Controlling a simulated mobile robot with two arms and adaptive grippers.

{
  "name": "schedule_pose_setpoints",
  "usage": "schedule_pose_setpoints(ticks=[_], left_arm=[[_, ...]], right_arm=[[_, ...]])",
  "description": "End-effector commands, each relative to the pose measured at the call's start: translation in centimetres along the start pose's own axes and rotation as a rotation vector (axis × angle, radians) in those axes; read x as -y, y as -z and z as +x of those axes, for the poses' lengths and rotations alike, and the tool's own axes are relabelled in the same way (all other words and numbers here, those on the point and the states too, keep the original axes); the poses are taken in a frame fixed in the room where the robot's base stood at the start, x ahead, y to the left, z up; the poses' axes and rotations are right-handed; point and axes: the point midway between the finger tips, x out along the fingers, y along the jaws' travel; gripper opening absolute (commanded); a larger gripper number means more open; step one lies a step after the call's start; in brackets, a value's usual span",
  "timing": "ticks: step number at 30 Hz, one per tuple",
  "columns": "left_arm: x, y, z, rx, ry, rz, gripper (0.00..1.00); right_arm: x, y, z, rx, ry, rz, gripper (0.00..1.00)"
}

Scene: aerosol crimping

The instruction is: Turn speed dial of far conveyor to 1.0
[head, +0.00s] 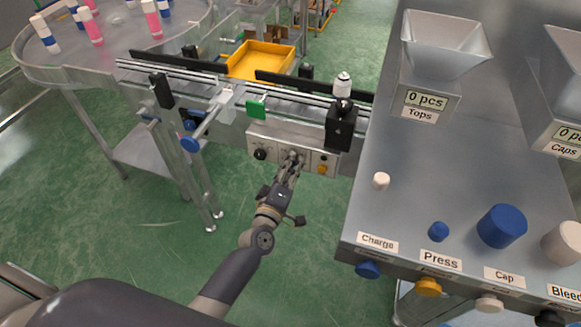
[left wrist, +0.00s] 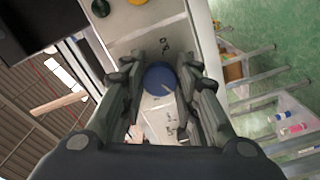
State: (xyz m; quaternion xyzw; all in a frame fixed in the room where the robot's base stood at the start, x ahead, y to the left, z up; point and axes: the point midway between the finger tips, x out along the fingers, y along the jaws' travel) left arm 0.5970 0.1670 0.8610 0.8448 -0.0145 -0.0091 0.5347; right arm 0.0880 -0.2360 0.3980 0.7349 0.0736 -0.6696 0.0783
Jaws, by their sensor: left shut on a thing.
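The conveyor (head: 205,80) runs across the middle of the head view, with a pale control panel (head: 276,138) on its near side. My left gripper (head: 293,157) is at the front of this panel and hides the speed dial there. In the left wrist view the blue dial (left wrist: 160,78) sits between the two fingers of my left gripper (left wrist: 161,88), which is shut on it. A pale pointer mark shows on the dial face, and small dark markings lie beside it on the panel (left wrist: 150,20). The exact reading is too small to tell. My right gripper is not in view.
A black knob (head: 260,154) and an orange button (head: 322,169) sit on the panel either side of my gripper. A steel bench (head: 420,170) with hoppers and knobs stands at right. A round table (head: 120,55) with bottles is at upper left. Green floor is clear below.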

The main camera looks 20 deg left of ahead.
Motion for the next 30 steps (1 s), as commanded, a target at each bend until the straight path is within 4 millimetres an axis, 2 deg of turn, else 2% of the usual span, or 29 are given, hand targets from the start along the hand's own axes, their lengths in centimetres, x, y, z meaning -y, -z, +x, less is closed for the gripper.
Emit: schedule_pose_setpoints(ticks=[9, 22, 23, 24, 25, 30], left_arm=[[0.0, 0.03, -0.01, -0.001, 0.0, -0.079, 0.05], [-0.03, 0.02, 0.0, -0.001, 0.0, -0.086, 0.05], [-0.03, 0.02, 0.0, -0.001, 0.0, -0.086, 0.35], [-0.02, 0.02, 0.0, 0.0, 0.0, -0.086, 0.45], [-0.02, 0.02, 0.0, 0.0, 0.0, -0.086, 0.49], [-0.03, 0.01, 0.0, 0.0, 0.0, -0.085, 0.49]], right_arm=[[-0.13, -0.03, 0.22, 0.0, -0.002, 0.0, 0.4], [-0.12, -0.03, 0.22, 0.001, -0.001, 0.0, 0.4], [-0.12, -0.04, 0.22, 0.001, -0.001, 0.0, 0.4], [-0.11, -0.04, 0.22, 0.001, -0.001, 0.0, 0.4], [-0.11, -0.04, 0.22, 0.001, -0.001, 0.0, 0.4], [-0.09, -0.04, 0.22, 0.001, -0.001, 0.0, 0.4]])
